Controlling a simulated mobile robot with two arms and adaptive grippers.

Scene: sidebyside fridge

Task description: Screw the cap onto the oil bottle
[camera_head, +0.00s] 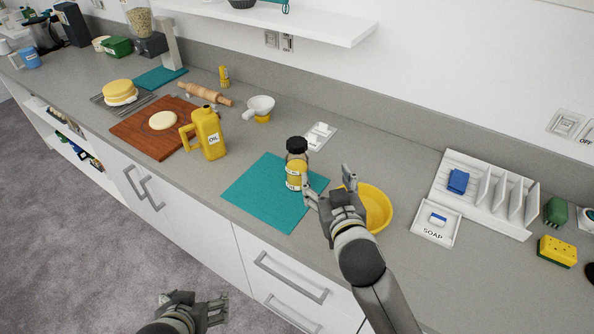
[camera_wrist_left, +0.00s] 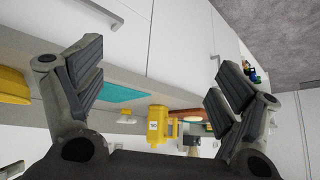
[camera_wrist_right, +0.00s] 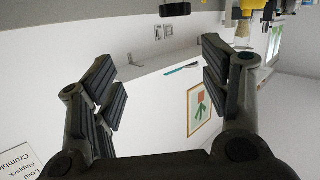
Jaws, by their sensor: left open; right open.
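My right gripper (camera_head: 328,187) is open and empty, just right of the bottle; contact cannot be judged. My left gripper (camera_head: 222,308) is open and empty, low before the counter.
A yellow bowl (camera_head: 377,206) lies right of the mat, partly behind my right gripper. A soap tray (camera_head: 436,225) and white rack (camera_head: 480,180) stand at right.

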